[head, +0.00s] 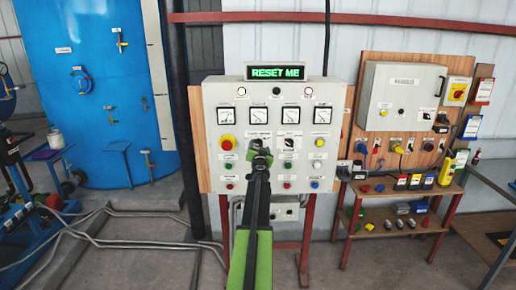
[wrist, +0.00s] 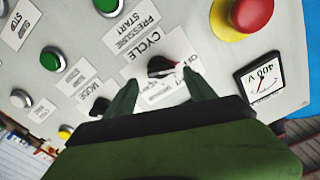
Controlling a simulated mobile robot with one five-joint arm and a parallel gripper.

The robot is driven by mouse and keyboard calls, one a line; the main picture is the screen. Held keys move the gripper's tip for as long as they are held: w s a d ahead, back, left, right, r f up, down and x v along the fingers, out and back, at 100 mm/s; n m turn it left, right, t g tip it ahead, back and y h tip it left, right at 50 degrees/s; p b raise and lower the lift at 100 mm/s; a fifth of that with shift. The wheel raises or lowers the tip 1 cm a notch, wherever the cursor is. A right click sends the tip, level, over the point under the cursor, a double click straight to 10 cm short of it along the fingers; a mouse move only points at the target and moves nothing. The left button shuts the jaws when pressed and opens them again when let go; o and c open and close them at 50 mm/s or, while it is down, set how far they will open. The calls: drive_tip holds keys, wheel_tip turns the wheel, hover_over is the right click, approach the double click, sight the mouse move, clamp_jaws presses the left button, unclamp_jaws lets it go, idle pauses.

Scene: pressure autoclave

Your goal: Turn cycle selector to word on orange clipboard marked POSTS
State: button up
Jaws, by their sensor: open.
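The cycle selector (wrist: 160,66) is a black knob under the CYCLE label on the grey panel in the wrist view. My gripper (wrist: 160,77) is open, with one green finger on each side of the knob; I cannot tell whether they touch it. The words around the knob are partly hidden by the fingers. In the head view my gripper (head: 260,149) is at the panel's middle and hides the selector. A reddish-orange clipboard (head: 485,91) hangs at the far right; its writing is too small to read.
The control panel (head: 212,170) has a lit display (head: 276,72) reading RESET ME. A red emergency button (wrist: 251,13) and a 400 V meter (wrist: 262,80) sit near the knob.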

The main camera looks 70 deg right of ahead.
sight(258, 144)
drive_tip(key=shift+x, duration=1.4)
